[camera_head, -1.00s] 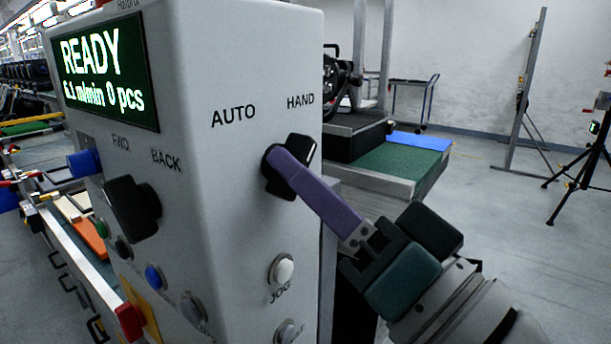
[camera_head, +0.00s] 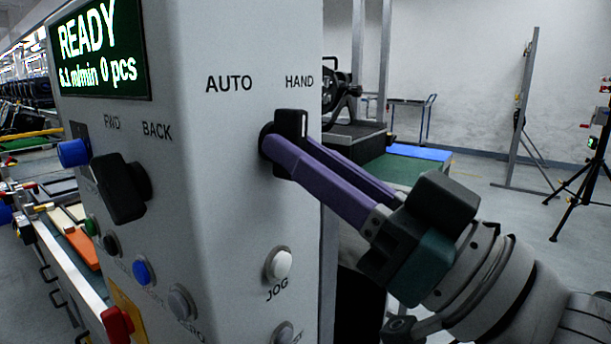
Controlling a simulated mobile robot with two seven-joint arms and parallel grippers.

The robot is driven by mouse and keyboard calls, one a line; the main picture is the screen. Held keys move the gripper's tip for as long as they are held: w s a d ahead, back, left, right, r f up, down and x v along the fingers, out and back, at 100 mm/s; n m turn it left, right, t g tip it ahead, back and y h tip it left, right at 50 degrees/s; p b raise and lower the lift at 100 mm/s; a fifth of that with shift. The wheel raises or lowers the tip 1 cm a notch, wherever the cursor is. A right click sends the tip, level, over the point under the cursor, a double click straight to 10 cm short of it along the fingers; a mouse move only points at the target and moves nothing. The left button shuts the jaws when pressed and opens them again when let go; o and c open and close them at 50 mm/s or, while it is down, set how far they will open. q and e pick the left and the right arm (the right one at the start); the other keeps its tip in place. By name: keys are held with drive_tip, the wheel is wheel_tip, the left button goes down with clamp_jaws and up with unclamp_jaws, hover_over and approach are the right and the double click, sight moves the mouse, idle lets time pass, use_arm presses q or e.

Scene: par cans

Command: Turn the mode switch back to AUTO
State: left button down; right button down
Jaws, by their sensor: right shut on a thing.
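The mode switch (camera_head: 291,126) is a black knob on the grey control box (camera_head: 225,190), below the printed words AUTO and HAND. A white line on the knob stands nearly upright and lies below HAND. My right gripper (camera_head: 280,158) reaches in from the lower right, its two purple fingers shut on the knob. The fingers cover the knob's lower part. My left gripper is not in view.
Left of the switch is a second black knob (camera_head: 122,188) below FWD and BACK. A white JOG button (camera_head: 279,263) and a blue button (camera_head: 141,271) are lower down. A READY display (camera_head: 100,45) is at upper left. A green-topped conveyor (camera_head: 395,170) stands behind.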

drive_tip(key=n+g, duration=0.2)
drive_tip(key=n, duration=0.2)
drive_tip(key=n+g+y+b, duration=0.1)
drive_tip(key=n+g, duration=0.1)
drive_tip(key=n, duration=0.2)
drive_tip(key=n+g+y+b, duration=0.1)
drive_tip(key=n+g, duration=0.1)
drive_tip(key=n, duration=0.2)
drive_tip(key=shift+w+d+n, duration=0.15)
drive_tip(key=shift+w+n, duration=0.1)
drive_tip(key=shift+n, duration=0.05)
drive_tip(key=shift+r+n, duration=0.1)
drive_tip(key=shift+n, duration=0.2)
drive_tip(key=c, duration=0.8)
unclamp_jaws()
drive_tip(key=shift+o, duration=0.2)
drive_tip(key=shift+d+b, duration=0.15)
drive_tip(key=shift+b, duration=0.15)
drive_tip(key=b+v, duration=0.2)
drive_tip(key=v, duration=0.7)
drive_tip(key=shift+d+f, duration=0.25)
drive_tip(key=shift+d, duration=0.05)
